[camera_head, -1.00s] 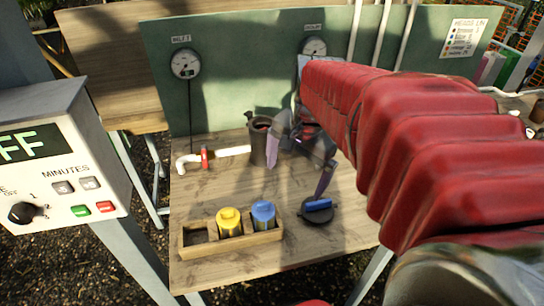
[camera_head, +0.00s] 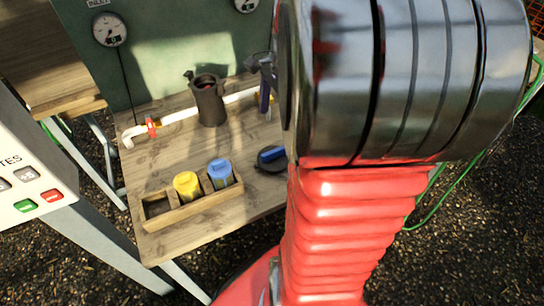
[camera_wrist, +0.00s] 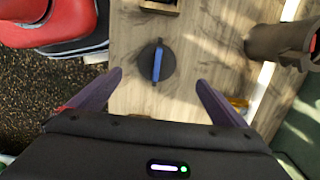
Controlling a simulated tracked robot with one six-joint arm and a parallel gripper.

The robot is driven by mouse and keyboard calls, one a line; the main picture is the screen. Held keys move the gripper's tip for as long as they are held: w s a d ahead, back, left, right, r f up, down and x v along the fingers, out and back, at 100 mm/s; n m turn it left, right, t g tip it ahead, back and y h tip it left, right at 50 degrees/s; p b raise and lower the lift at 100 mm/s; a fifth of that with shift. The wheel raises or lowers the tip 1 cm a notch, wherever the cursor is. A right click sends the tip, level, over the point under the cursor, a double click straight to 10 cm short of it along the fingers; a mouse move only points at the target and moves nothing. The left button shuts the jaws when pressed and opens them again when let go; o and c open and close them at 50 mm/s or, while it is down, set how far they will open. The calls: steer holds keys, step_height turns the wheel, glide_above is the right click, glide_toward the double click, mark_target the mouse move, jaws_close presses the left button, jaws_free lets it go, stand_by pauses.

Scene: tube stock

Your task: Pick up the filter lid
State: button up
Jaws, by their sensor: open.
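The filter lid is a dark round disc with a blue bar handle across its top. It lies flat on the wooden table; in the wrist view the lid (camera_wrist: 156,64) is ahead of my fingers, roughly between their lines. In the head view the lid (camera_head: 271,158) is partly hidden behind my arm. My gripper (camera_wrist: 158,88) is open and empty, its two purple fingers wide apart and not touching the lid. In the head view one finger (camera_head: 265,92) shows above the table; the rest is hidden by my arm.
A dark filter housing (camera_head: 209,100) stands open on the white pipe (camera_head: 180,116). A wooden tray (camera_head: 153,222) holds a yellow cartridge (camera_head: 187,186) and a blue cartridge (camera_head: 220,174), with one empty slot. The green panel (camera_head: 160,60) stands behind. Bare wood surrounds the lid.

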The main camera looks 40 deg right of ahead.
mark_target(274, 150)
steer(key=f, duration=0.5)
steer(key=a+f, duration=0.1)
steer(key=f, duration=0.1)
steer(key=shift+w+f, duration=0.1)
steer(key=shift+f, duration=0.25)
steer(key=shift+s+a+f, duration=0.1)
steer(key=shift+s+f, duration=0.05)
steer(key=shift+f, duration=1.15)
steer(key=shift+s+f, duration=0.1)
steer(key=shift+f, duration=1.2)
steer(key=c, duration=1.2)
step_height(274, 150, up, 10)
